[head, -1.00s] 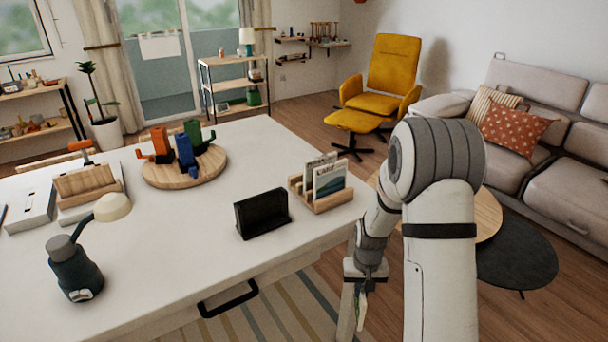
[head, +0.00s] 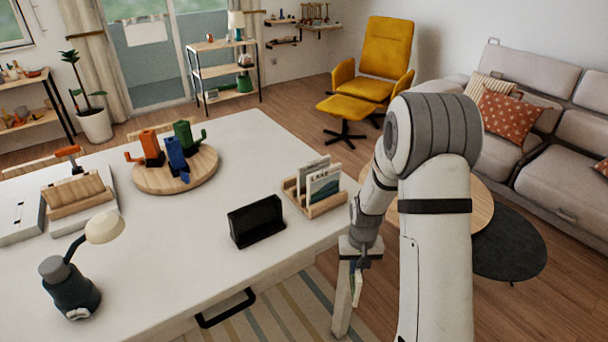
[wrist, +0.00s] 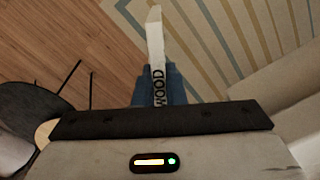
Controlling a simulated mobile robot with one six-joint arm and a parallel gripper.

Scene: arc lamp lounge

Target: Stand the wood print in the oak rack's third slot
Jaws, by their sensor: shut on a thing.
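The wood print (wrist: 156,42) shows nearly edge-on in the wrist view, a thin pale card with "WOOD" lettering near the fingers. My gripper (wrist: 158,82) is shut on it, with blue fingers on both sides. In the head view my gripper (head: 359,266) hangs low beside the table's right edge, with the print (head: 357,288) upright below it, partly hidden by my arm. The oak rack (head: 326,209) stands on the table's right corner, to the left of my gripper and above it in the picture. The rack holds a lake print (head: 323,184) and a pale print behind it.
A black holder (head: 256,222) stands left of the rack on the white table (head: 190,255). A round coffee table (head: 480,208) lies beyond my arm.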

